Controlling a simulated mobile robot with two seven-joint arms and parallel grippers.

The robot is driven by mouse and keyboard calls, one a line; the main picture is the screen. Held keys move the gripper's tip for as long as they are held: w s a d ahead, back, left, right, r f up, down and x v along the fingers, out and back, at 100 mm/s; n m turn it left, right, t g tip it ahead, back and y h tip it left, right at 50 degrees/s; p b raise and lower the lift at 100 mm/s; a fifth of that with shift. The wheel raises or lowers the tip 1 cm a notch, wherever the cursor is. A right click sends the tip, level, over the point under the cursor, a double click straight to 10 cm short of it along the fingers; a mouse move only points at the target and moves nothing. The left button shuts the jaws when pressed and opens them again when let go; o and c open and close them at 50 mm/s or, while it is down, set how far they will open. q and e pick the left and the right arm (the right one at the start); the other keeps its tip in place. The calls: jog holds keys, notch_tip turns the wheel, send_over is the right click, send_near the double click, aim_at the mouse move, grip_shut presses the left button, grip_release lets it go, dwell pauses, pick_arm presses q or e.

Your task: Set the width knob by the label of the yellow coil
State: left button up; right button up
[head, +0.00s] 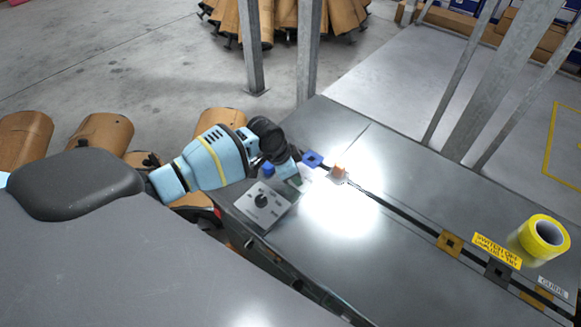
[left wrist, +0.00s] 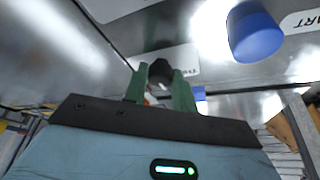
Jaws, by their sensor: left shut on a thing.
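The yellow coil (head: 526,239) lies on its side at the right of the grey worktop. A yellow label (head: 497,251) with small black print lies beside it. A dial knob (head: 262,200), black on a light square plate with marks around it, sits left of the worktop's middle. My left gripper (head: 295,181) is just right of and behind that dial, pointing down. In the left wrist view its green fingers (left wrist: 160,88) are shut on a black knob (left wrist: 160,70), by a white label too blurred to read. I cannot tell whether this is the width knob. My right gripper is not in view.
A blue button (left wrist: 256,38) with a partly visible label stands near the fingers. A dark rail (head: 397,211) with blue, brown and black square pieces runs across the worktop. An orange piece (head: 338,173) sits near my gripper. Metal posts (head: 308,50) rise behind the worktop.

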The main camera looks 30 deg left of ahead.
pick_arm(q)
jog(key=n+p, duration=0.1)
jog(key=r+n+p, duration=0.1)
jog(key=shift+w+d+r+n+t+y, duration=0.1)
jog(key=shift+w+d+n+t+y, duration=0.05)
jog(key=shift+n+t+y, duration=0.25)
jog(key=shift+n+y+p, duration=0.3)
jog(key=shift+n+p, duration=0.5)
jog(key=shift+f+n+y+p, duration=0.25)
jog(key=shift+n+p, duration=0.3)
jog(key=shift+n, duration=0.45)
jog(key=shift+f+n+y+p, duration=0.1)
jog(key=shift+n+y+p, duration=0.25)
jog(key=shift+n, duration=0.35)
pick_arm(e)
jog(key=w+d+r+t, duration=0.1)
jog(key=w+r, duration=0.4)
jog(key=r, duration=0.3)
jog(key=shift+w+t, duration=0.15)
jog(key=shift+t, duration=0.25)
pick_arm(q)
jog(key=shift+f, duration=0.1)
jog(key=o, duration=0.9)
jog(key=shift+o, duration=0.4)
jog(key=shift+s, duration=0.2)
jog(key=shift+f, duration=0.1)
